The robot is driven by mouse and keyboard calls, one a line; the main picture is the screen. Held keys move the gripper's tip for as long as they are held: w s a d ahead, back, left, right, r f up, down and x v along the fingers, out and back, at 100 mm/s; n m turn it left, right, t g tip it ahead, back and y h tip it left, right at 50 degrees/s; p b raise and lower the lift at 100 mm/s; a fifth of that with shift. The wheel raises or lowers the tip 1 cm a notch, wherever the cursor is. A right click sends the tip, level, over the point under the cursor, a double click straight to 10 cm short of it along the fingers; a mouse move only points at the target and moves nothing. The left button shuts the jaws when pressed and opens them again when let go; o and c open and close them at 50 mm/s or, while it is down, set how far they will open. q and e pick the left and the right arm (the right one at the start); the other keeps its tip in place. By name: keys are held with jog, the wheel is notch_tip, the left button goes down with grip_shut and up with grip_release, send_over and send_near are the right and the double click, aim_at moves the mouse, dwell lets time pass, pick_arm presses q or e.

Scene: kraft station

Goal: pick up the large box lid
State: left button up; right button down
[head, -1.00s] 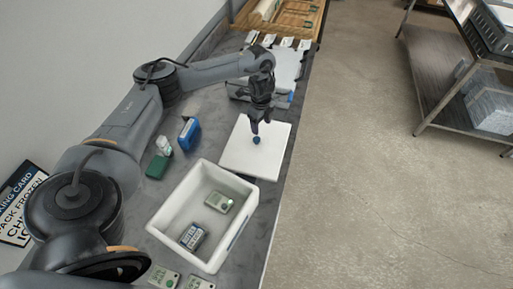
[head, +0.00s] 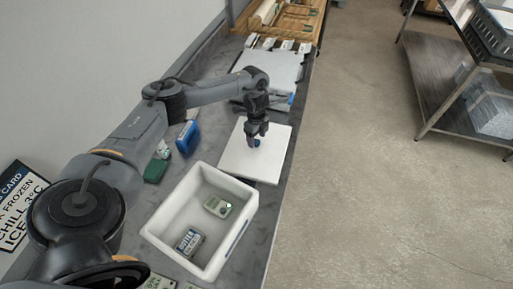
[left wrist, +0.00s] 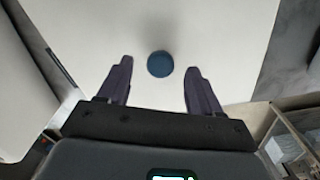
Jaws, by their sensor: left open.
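The large box lid (head: 240,160) is a flat white square panel lying on the grey bench, with a small round blue knob (head: 254,142) near its middle. In the left wrist view the lid (left wrist: 215,35) fills most of the picture, and the blue knob (left wrist: 160,64) sits between and just beyond the fingertips. My left gripper (head: 256,133) is open above the knob, pointing down, and it also shows in the left wrist view (left wrist: 160,72) with a finger on each side. The gripper partly hides the knob in the head view. My right gripper is not in view.
An open white box (head: 160,235) holding two small packs (head: 190,241) stands close in front of the lid. A blue bottle (head: 187,137) and a green item (head: 156,170) stand at the left. Grey-white panels (head: 270,68) lie behind.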

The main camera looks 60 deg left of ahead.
pick_arm(q)
jog(key=shift+f, duration=0.7)
jog(key=shift+c, duration=0.2)
grip_shut()
